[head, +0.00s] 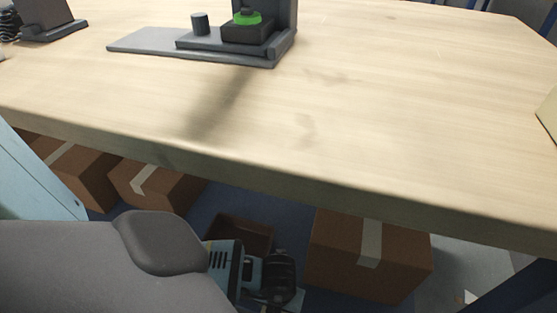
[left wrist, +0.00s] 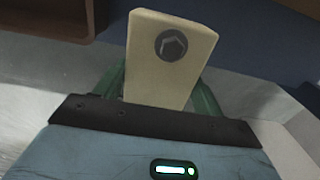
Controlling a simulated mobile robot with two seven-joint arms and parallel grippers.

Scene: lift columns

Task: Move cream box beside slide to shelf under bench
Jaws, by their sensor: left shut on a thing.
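The cream box (left wrist: 168,75) stands between the green fingers of my left gripper (left wrist: 160,92) in the left wrist view. It is a pale block with a dark round hexagon mark near its far end. The gripper is shut on it. In the head view my left gripper (head: 272,280) is low, below the bench (head: 380,110) front edge; its fingers and the box are hidden or unclear there. A dark blue surface (head: 210,208) under the bench carries cartons; I cannot tell if it is the shelf. A grey stand (head: 150,41) with a green-topped block is on the bench.
Brown cartons stand under the bench at the left (head: 165,190) and right (head: 335,255), with a dark open brown bin (head: 245,233) between them. A cream thing (head: 549,115) is cut off at the right edge. The bench's middle is clear.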

